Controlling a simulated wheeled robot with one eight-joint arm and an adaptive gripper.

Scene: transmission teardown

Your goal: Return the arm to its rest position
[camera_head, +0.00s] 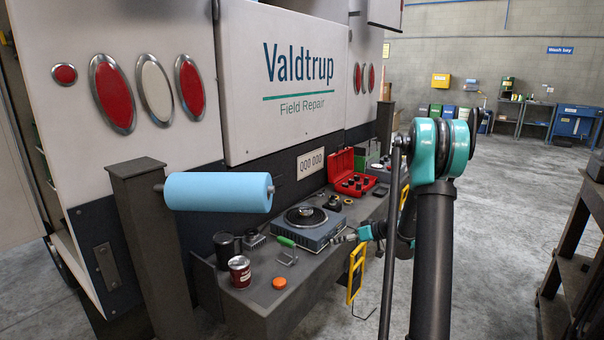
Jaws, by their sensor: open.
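My arm rises in the right half of the view, with a dark link and a teal elbow joint (440,150) high above the bench. Its far end comes back down beyond the bench edge. My gripper (340,239) is small in the picture, by the right side of a blue-grey unit (310,232) with a round dark plate on top. The gripper is open and I see nothing held in it. I cannot tell whether it touches the unit. Part of the forearm is hidden behind the near link.
The grey bench (255,300) holds a red can (240,272), an orange cap (280,283), a green-handled tool (287,242) and an open red case (342,167). A blue roll (218,192) sticks out from a post. A dark rack (575,250) stands at right; the floor between is clear.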

